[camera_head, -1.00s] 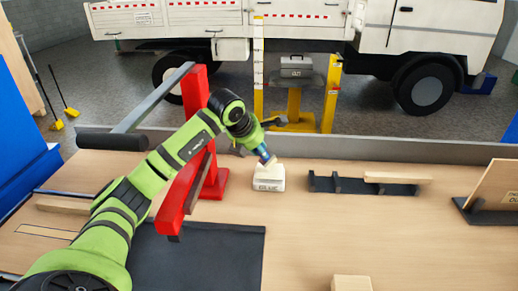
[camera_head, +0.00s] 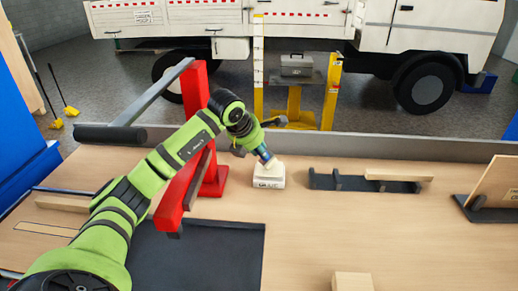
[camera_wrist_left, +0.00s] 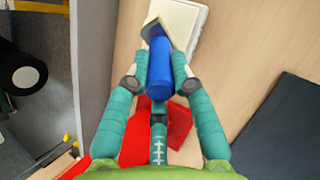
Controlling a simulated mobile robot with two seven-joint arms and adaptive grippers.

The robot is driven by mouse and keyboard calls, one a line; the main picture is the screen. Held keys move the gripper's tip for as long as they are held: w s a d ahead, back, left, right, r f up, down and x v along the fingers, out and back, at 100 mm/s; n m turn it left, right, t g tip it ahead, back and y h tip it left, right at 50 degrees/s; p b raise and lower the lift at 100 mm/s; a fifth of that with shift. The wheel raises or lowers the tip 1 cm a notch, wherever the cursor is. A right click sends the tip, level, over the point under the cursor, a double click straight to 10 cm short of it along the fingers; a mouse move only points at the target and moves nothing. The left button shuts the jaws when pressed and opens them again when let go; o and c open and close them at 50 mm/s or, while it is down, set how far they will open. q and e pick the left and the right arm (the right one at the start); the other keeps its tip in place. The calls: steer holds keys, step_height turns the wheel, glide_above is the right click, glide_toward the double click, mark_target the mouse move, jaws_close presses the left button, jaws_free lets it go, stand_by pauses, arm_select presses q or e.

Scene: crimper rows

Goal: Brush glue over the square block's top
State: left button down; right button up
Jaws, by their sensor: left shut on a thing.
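My left gripper (camera_head: 265,154) is shut on the blue handle of the brush (camera_wrist_left: 159,68). The brush tilts down, and its pale, wide head is at the top of the white glue container (camera_head: 268,183). Whether the head is inside or just touching the top, I cannot tell. The container also shows behind the brush head in the left wrist view (camera_wrist_left: 202,22). A pale wooden square block (camera_head: 352,283) stands at the front edge of the head view, partly cut off, well to the right of the gripper. My right gripper is not in view.
A red clamp-like stand (camera_head: 216,178) stands beside my left arm. A dark mat (camera_head: 215,255) lies at front left. A black rack (camera_head: 345,183) with a wooden strip (camera_head: 398,177) is to the right. The wooden table between container and block is clear.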

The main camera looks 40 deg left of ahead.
arm_select(q)
steer(key=shift+f+b, duration=0.4)
steer(key=shift+f, duration=0.15)
stand_by(1.1)
stand_by(0.4)
steer(key=shift+r+p, duration=2.6)
steer(key=shift+r, duration=1)
steer(key=shift+f, duration=0.1)
